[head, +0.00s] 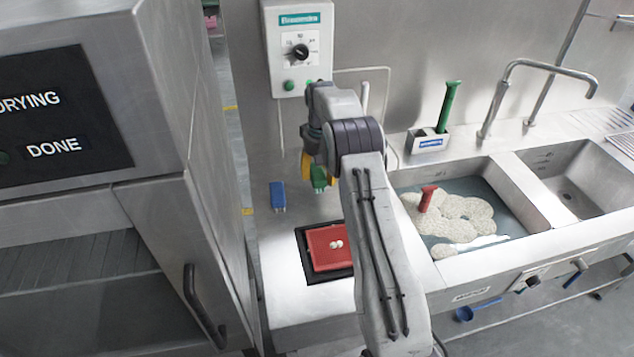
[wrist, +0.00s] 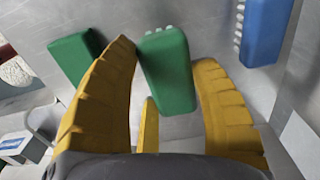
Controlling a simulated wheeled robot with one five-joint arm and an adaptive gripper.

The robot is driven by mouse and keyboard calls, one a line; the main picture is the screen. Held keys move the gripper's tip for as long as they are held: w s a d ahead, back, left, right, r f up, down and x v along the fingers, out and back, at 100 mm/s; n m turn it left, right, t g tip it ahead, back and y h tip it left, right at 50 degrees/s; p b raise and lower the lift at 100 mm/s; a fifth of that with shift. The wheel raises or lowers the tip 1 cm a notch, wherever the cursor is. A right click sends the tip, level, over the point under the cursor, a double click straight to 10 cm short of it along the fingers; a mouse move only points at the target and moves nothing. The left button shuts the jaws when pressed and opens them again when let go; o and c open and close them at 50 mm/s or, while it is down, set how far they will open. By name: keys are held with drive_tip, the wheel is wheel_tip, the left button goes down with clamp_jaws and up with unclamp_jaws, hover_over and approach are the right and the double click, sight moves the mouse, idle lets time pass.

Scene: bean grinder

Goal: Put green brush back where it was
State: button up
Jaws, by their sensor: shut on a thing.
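My gripper (head: 319,176) has yellow fingers and is over the counter, left of the sink. It is shut on a green brush (head: 319,180), of which only a small part shows in the head view. In the wrist view the green brush (wrist: 168,72) sits between the yellow fingers (wrist: 165,60), with pale bristle tips at its upper edge. Another green piece (wrist: 74,54) shows left of the fingers; I cannot tell whether it belongs to the same brush. A blue brush (head: 277,195) lies on the counter to the left, also in the wrist view (wrist: 266,30).
A red slab (head: 322,257) with white bits lies on a black tray (head: 308,274). A holder (head: 427,143) with a green-handled tool (head: 449,105) stands behind the sink (head: 520,218). A red-handled tool (head: 427,198) stands in pale material there. A drying machine (head: 165,140) stands left.

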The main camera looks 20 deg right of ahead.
drive_tip(key=shift+w+a+f, duration=0.25)
drive_tip(key=shift+a+f, duration=0.15)
drive_tip(key=shift+f+p, duration=0.4)
drive_tip(key=shift+f, duration=1.5)
drive_tip(key=shift+f, duration=0.2)
drive_tip(key=o, duration=1.2)
drive_tip(key=shift+r, duration=0.15)
